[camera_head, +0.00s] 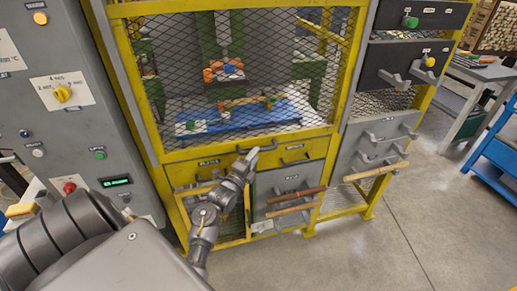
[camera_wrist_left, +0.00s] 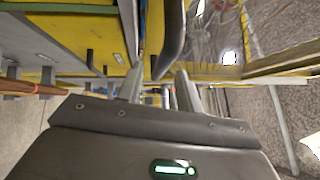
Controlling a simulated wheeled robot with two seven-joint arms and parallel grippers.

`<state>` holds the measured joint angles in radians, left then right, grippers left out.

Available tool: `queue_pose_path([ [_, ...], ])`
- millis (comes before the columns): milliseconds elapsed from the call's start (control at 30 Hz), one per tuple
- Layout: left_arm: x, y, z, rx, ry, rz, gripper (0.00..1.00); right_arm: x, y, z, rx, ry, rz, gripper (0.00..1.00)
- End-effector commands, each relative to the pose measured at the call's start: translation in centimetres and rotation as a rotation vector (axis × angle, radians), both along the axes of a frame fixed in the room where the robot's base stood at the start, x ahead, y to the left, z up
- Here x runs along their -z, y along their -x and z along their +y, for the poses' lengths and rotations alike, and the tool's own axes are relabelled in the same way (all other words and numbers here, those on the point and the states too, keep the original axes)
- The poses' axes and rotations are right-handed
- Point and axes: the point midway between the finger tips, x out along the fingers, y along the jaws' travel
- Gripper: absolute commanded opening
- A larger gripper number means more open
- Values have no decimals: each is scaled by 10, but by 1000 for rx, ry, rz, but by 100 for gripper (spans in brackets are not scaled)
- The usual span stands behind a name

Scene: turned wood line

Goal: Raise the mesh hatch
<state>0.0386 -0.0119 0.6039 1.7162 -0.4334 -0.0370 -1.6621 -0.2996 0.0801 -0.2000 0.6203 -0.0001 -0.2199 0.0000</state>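The mesh hatch (camera_head: 240,149) is a yellow-framed wire mesh panel across the front of the machine, in the upper middle of the head view. It looks lowered, with its bottom bar above a yellow panel with small labels. My left gripper (camera_head: 251,157) is just in front of this bottom edge, near its middle. In the left wrist view my left gripper (camera_wrist_left: 158,88) has its two fingers apart with nothing seen clamped between them. A dark curved bar (camera_wrist_left: 171,40), perhaps a handle, lies just beyond the fingertips; contact cannot be told. My right gripper is out of view.
A grey control cabinet (camera_head: 75,125) with knobs and buttons stands at the left. Behind the mesh is a blue tray (camera_head: 250,116). The floor (camera_head: 420,220) at right is clear.

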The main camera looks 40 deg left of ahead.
Motion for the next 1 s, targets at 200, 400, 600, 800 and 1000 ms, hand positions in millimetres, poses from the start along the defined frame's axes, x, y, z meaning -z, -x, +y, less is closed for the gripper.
queue_pose_path([
  [200,-5,-28,5,-1,0,0,36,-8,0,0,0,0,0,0],
  [400,-5,-36,7,-1,0,0,36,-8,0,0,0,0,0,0],
  [600,-5,-36,6,0,-1,0,36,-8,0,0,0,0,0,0],
  [800,-5,-36,6,0,0,0,12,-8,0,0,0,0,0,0],
  [1000,-4,-36,6,0,0,1,0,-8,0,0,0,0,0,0],
])
